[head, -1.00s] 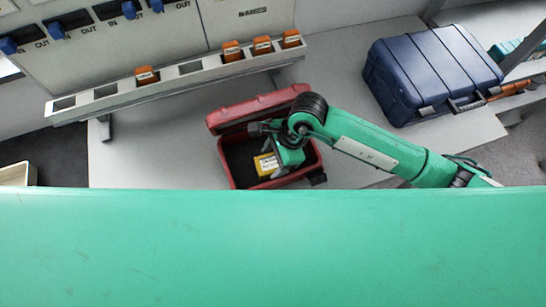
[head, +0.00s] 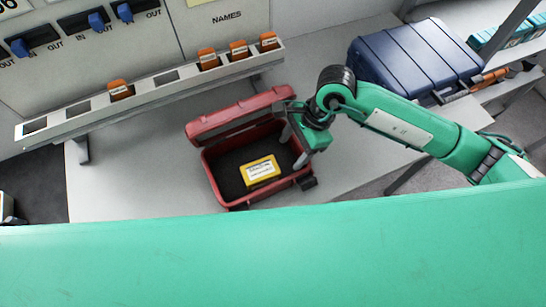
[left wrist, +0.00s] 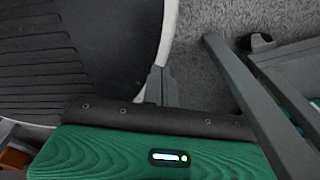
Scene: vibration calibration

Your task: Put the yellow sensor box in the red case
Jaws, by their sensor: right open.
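The yellow sensor box (head: 260,171) with a white label lies on the dark floor of the open red case (head: 206,187) in the head view. Nothing holds it. The case stands on the grey table with its lid tilted back. My right gripper (head: 292,146) is open and empty at the right side of the case, apart from the box. My left gripper does not show in the head view. The left wrist view shows dark grey finger parts (left wrist: 157,85) at its middle, but their opening cannot be made out.
A large blue case (head: 415,58) stands at the back right. A grey rack (head: 150,88) with several orange boxes runs along the back left. The table (head: 110,180) left of the red case is clear.

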